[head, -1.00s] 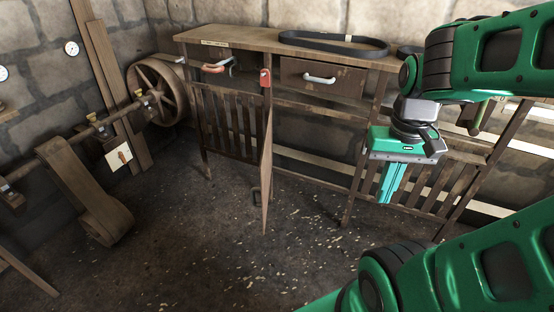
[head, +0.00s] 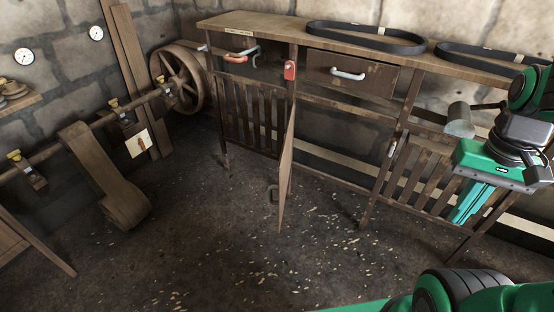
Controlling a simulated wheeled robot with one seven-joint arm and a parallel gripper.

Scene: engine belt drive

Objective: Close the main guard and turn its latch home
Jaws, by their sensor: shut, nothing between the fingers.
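A brown hinged panel (head: 287,165), which looks like the main guard, stands swung out from the bench front, seen nearly edge-on. A dark handle (head: 273,194) is low on its left face. A red latch-like piece (head: 290,70) is on the bench post above the panel. I cannot tell its exact turn. My gripper (head: 467,207) is at the right, fingers together and pointing down, empty. It is well apart from the panel and the red piece, in front of the right slatted panel (head: 425,180).
The wooden bench (head: 265,27) has drawers and dark belts (head: 365,37) on top. At left are a spoked wheel (head: 182,80), a shaft and a wide belt (head: 100,175). A left slatted panel (head: 247,115) is under the bench. The floor in front is clear.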

